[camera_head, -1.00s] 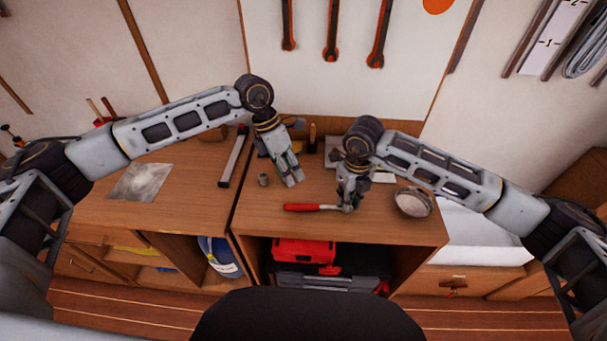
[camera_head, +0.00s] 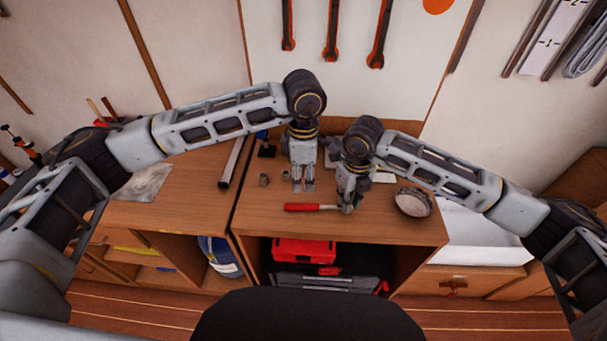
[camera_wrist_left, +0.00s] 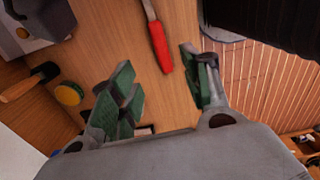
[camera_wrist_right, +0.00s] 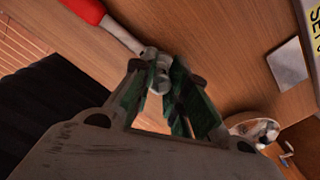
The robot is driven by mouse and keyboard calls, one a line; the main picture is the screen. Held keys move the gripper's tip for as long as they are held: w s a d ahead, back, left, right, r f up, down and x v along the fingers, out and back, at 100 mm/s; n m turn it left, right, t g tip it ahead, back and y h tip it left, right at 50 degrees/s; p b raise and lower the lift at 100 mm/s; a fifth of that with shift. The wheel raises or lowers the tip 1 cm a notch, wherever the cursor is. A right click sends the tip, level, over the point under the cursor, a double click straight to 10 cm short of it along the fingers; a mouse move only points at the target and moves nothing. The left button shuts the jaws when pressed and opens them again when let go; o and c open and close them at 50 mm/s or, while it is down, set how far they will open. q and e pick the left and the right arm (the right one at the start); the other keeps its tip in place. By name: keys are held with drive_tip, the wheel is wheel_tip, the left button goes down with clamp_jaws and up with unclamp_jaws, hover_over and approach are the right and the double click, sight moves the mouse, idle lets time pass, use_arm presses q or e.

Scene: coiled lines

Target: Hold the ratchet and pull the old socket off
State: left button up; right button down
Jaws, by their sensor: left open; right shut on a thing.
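The ratchet lies on the workbench with its red handle (camera_head: 303,207) pointing left and its silver head under my right gripper. My right gripper (camera_head: 347,203) is shut on the ratchet's head end; in the right wrist view its green pads (camera_wrist_right: 156,85) close around the silver head (camera_wrist_right: 150,55). Whether a socket is fitted there is hidden by the fingers. My left gripper (camera_head: 303,188) is open, pointing down, behind the red handle, which also shows in the left wrist view (camera_wrist_left: 161,48). Two small grey sockets, one (camera_head: 263,179) and another (camera_head: 286,175), stand left of my left gripper.
A round metal dish (camera_head: 414,204) stands right of my right gripper. The bench front (camera_head: 340,228) is clear.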

sight(303, 205)
use_arm(q)
drive_tip(key=shift+f, duration=0.15)
drive_tip(key=shift+f, duration=5.9)
clamp_jaws()
